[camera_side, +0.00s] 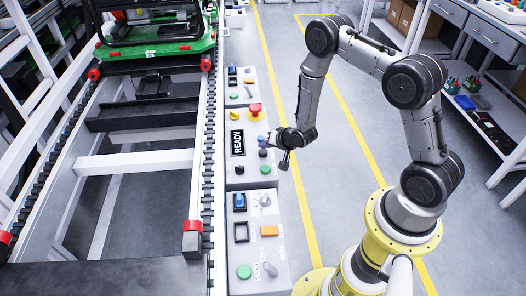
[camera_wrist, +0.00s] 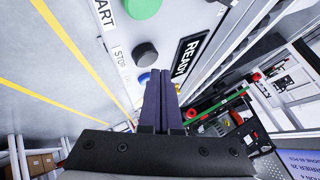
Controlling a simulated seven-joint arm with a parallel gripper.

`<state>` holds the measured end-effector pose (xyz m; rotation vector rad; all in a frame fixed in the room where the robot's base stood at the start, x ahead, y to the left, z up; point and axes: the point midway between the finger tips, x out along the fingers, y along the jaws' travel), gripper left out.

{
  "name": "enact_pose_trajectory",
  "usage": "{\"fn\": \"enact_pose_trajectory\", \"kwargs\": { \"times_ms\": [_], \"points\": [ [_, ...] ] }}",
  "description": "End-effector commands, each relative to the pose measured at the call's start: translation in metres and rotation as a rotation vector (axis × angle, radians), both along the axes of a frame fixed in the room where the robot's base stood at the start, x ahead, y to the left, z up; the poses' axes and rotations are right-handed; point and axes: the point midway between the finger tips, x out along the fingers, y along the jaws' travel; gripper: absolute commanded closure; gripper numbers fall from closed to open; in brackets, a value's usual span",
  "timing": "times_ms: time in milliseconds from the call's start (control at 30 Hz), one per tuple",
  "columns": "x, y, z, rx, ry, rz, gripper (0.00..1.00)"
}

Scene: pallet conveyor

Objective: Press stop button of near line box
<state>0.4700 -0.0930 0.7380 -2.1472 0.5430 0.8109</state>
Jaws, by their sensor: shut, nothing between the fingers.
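A grey control box (camera_side: 238,171) with a lit READY display (camera_side: 237,141) stands beside the conveyor. It carries a green button (camera_side: 266,169), a black button (camera_side: 263,153) and a blue button (camera_side: 261,141). In the wrist view the green button (camera_wrist: 142,6) has a START label, and the black button (camera_wrist: 145,54) has a STOP label. My gripper (camera_side: 268,139) is shut and empty over this box. In the wrist view its dark fingertips (camera_wrist: 160,75) are beside the blue button (camera_wrist: 144,78), short of the black one. Contact cannot be told.
A second box (camera_side: 270,250) with switches and buttons is nearer the camera. The conveyor (camera_side: 207,150) runs along the left, with a green pallet (camera_side: 150,50).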

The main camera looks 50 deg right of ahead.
Motion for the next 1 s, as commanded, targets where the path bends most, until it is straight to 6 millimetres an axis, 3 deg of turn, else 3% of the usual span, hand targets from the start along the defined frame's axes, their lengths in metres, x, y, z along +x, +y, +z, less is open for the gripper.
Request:
{"fn": "enact_pose_trajectory", "kwargs": {
  "times_ms": [267, 800, 1000],
  "points": [
    [0.0, 0.0, 0.002, 0.0, -0.001, 0.0, 1.0],
    [0.001, 0.0, 0.047, 0.0, -0.003, 0.0, 1.0],
    [0.0, 0.0, 0.05, 0.0, 0.0, 0.0, 1.0]
  ]
}}
